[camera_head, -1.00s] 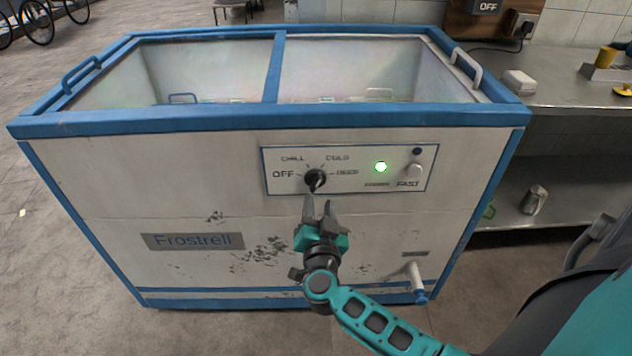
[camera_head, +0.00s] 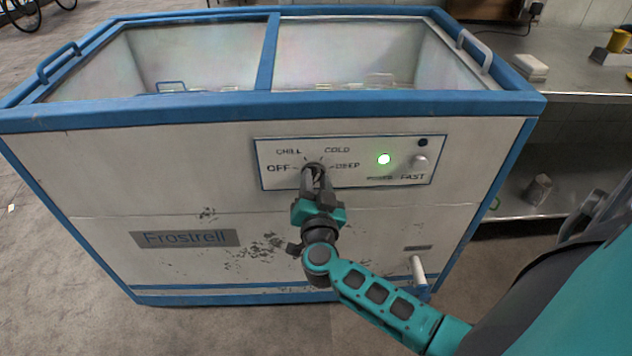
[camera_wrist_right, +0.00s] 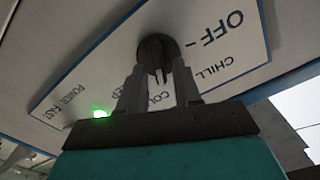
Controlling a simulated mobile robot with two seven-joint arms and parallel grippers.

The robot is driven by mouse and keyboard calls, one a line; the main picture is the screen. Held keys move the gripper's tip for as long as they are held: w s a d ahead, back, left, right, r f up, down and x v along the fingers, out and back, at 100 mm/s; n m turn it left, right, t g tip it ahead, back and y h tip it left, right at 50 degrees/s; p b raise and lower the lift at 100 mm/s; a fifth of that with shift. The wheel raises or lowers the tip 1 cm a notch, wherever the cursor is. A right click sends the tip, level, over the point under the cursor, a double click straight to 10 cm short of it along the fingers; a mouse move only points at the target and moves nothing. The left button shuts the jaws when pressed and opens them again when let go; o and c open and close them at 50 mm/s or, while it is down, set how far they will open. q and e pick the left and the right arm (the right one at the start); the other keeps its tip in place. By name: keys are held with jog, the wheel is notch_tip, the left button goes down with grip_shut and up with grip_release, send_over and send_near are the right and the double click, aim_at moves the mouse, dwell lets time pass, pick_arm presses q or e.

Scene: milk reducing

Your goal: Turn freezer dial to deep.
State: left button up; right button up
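The freezer dial (camera_head: 314,166) is a dark round knob on the white control panel (camera_head: 275,153), with OFF, CHILL, COLD and DEEP printed around it. My right gripper (camera_head: 316,177) reaches it from below, with its fingertips at the dial. In the right wrist view, the dial (camera_wrist_right: 154,52) lies between and just beyond the two separated fingertips of the gripper (camera_wrist_right: 159,75). I cannot tell if they touch it. The fingers partly hide the dial and the COLD and DEEP labels there. The dial's setting is unclear. My left gripper is out of view.
The white and blue chest freezer (camera_head: 90,180) fills the middle. A drain pipe (camera_head: 417,270) sticks out low at its right. A metal counter (camera_head: 575,77) stands to the right.

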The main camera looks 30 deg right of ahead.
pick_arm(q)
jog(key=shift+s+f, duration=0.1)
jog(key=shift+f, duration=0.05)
pick_arm(e)
grip_shut()
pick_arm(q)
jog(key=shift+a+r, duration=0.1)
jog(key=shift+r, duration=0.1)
pick_arm(e)
jog(key=shift+m, duration=0.4)
jog(key=shift+m+p, duration=0.5)
jog(key=shift+s+d+f+m+p, duration=0.1)
jog(key=shift+m+p, duration=0.2)
jog(key=shift+m, duration=1.8)
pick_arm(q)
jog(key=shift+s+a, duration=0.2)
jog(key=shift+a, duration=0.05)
pick_arm(e)
jog(key=shift+d+f+m, duration=0.1)
jog(key=shift+f+m, duration=0.1)
jog(key=shift+m, duration=1.8)
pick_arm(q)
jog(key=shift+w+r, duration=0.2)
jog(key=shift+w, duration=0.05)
pick_arm(e)
jog(key=shift+o, duration=0.8)
grip_release()
